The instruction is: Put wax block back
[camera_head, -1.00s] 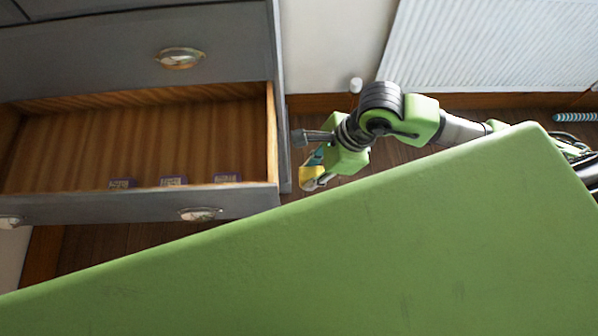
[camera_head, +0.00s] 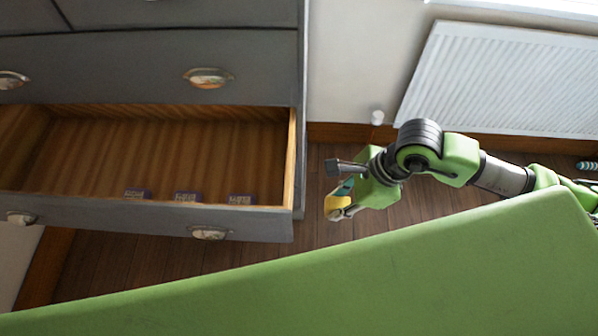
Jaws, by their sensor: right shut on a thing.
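A yellow block (camera_head: 338,203), which looks like the wax block, is at the fingers of my right gripper (camera_head: 340,208). The gripper is shut on it and partly covers it. The gripper is to the right of the open drawer (camera_head: 250,218), apart from its side wall. The drawer belongs to a grey dresser (camera_head: 130,68). Inside, along its front wall, lie three small dark purple boxes: a left one (camera_head: 137,194), a middle one (camera_head: 187,197) and a right one (camera_head: 240,199). The rest of the drawer floor is bare. My left gripper is not in view.
A white radiator (camera_head: 505,80) is on the wall at the back right. A small white knob-like thing (camera_head: 377,117) is near the skirting board. Wooden floor (camera_head: 150,258) shows in front of the drawer. A blue striped object (camera_head: 587,166) is at the right edge.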

